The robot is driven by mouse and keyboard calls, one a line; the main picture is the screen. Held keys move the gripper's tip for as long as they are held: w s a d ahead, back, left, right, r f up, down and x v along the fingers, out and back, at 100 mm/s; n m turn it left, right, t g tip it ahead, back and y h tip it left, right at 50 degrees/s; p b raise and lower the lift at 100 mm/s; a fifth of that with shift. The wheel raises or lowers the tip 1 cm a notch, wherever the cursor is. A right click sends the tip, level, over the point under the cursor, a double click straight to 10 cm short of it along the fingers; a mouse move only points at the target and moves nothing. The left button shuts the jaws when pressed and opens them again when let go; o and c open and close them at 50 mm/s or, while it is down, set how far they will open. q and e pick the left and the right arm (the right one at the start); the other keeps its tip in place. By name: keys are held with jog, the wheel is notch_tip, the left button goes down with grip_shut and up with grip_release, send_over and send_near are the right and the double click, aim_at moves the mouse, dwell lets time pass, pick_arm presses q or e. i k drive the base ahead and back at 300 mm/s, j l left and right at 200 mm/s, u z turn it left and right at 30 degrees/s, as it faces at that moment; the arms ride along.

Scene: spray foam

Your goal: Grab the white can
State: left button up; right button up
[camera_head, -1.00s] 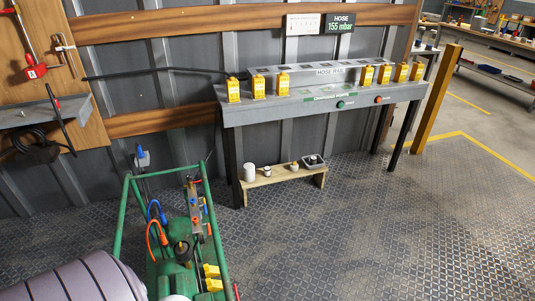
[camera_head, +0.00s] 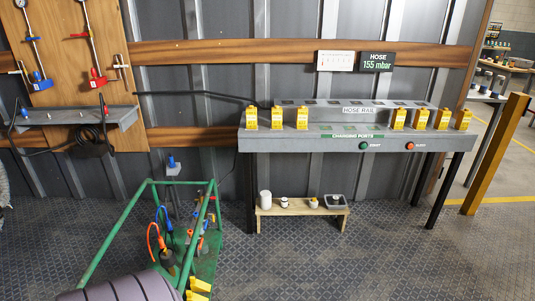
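A plain white can (camera_head: 265,200) stands upright at the left end of a low wooden bench (camera_head: 330,211), below the grey charging table. Smaller white items, one with a dark band (camera_head: 284,203) and one with a yellowish top (camera_head: 313,203), stand to its right on the same bench. A grey tray (camera_head: 335,202) with dark contents sits at the bench's right end. Neither of my grippers shows in the head view.
The grey charging table (camera_head: 350,144) with yellow devices stands above the bench, on dark legs. A green-framed cart (camera_head: 116,229) stands at lower left. A yellow post (camera_head: 496,154) rises at right. The patterned floor (camera_head: 400,262) in front of the bench is clear.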

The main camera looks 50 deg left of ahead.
aim_at(265, 196)
jog(key=i+u, duration=0.45)
jog(key=i+l+u, duration=0.25)
jog(key=i+u, duration=0.2)
jog(key=i, duration=0.15)
